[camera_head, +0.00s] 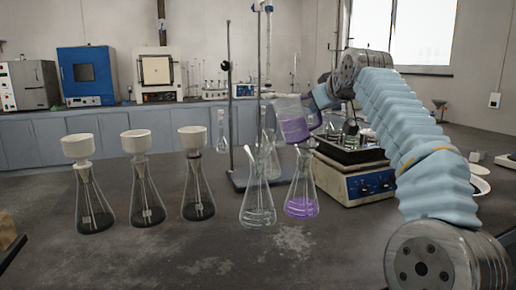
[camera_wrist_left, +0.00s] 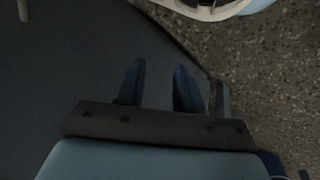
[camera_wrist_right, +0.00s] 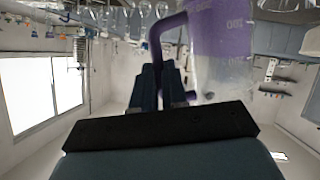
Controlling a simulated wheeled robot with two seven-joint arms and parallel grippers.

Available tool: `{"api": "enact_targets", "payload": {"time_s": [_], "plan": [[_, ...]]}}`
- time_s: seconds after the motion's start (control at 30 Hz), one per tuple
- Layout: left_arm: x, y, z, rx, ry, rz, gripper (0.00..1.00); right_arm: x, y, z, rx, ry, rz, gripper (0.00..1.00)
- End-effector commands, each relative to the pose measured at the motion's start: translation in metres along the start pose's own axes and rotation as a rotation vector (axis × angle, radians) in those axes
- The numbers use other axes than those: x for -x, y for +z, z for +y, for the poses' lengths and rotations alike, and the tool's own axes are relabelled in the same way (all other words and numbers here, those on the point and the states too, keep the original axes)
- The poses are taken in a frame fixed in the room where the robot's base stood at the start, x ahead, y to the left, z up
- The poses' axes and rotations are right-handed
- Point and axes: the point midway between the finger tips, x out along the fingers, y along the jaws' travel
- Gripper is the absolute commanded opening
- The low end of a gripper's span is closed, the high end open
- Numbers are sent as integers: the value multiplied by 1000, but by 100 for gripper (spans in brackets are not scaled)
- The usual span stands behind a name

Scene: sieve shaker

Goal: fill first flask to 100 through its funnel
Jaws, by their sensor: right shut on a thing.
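A clear graduated jug (camera_head: 293,120) with purple liquid is held in the air, tilted, above and behind a flask of purple liquid (camera_head: 302,203). My right gripper (camera_head: 322,98) is shut on the jug's handle (camera_wrist_right: 160,42); the jug also shows in the right wrist view (camera_wrist_right: 222,45). Three conical flasks stand in a row at left: left (camera_head: 93,205), middle (camera_head: 146,200) and right (camera_head: 198,195). Each has a white funnel on top: left (camera_head: 77,147), middle (camera_head: 136,141), right (camera_head: 192,138). My left gripper (camera_wrist_left: 160,85) is open and empty, outside the head view.
A clear conical flask (camera_head: 258,208) stands left of the purple one, with more glassware behind it. A retort stand (camera_head: 229,90) rises behind them. A hotplate-like device (camera_head: 355,180) stands at right. The dark bench (camera_head: 170,255) is bare in front.

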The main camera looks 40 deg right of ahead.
Motion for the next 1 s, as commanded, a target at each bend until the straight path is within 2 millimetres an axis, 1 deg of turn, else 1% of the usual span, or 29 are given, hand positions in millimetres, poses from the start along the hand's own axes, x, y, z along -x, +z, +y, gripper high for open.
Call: {"api": "enact_targets", "payload": {"time_s": [0.13, 0.7, 1.0], "plan": [[1, 0, 0, 0, 0, 0, 36, 2, -9, -6, 66, 25, -13, 0], [1, 0, 0, 0, 0, 0, 36, 5, -33, -35, 323, 131, -70, 0], [1, 0, 0, 0, 0, 0, 36, 5, -34, -37, 345, 143, -77, 0]]}}
